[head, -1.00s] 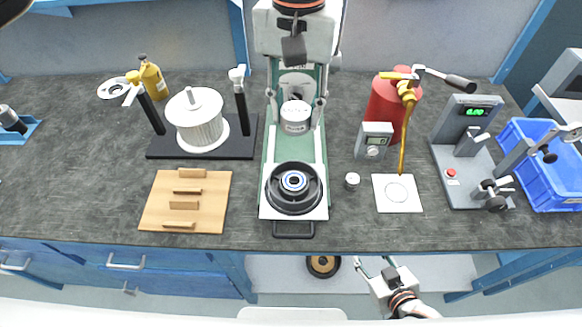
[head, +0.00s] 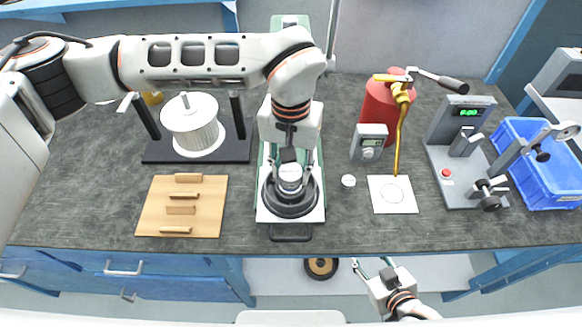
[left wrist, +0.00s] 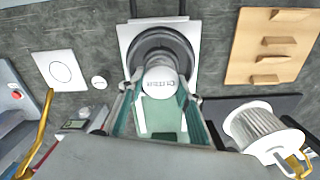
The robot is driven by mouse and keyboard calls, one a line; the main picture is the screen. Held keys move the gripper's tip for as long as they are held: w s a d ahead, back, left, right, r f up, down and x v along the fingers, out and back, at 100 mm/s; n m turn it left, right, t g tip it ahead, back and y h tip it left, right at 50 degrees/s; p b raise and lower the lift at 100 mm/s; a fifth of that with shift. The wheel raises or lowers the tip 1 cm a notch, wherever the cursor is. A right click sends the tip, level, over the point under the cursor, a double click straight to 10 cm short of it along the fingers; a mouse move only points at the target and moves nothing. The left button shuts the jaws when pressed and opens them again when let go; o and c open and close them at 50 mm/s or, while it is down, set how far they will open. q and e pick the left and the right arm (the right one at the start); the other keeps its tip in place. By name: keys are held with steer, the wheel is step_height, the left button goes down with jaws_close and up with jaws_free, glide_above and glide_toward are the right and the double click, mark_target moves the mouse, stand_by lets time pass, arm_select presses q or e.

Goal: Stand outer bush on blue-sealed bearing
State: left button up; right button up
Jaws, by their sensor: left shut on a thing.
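The outer bush is a short white cylinder with lettering on it, in the head view (head: 290,178) and the left wrist view (left wrist: 160,83). My left gripper (head: 290,176) is shut on it, one finger on each side. The bush is upright over the middle of the black round housing (head: 291,209) on the press's white plate. The blue-sealed bearing is hidden beneath the bush, and I cannot tell whether the two touch. My right gripper (head: 374,266) hangs below the bench's front edge, open and empty.
Left of the press are a wooden slotted board (head: 152,215) and a white finned rotor (head: 193,130) on a black stand. To the right are a small white disc (head: 348,181), a white square card (head: 407,205), a grey gauge (head: 368,142) and a red cylinder (head: 380,105).

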mark_target(291, 170)
arm_select(q)
steer(key=shift+f, duration=0.2)
steer(key=shift+f+b, duration=0.35)
steer(key=shift+b, duration=0.05)
steer(key=o, duration=1.3)
steer(key=shift+c, duration=0.2)
steer(key=shift+r, duration=0.1)
steer(key=shift+r+p, duration=0.3)
step_height(291, 170, up, 12)
steer(key=shift+s, duration=0.1)
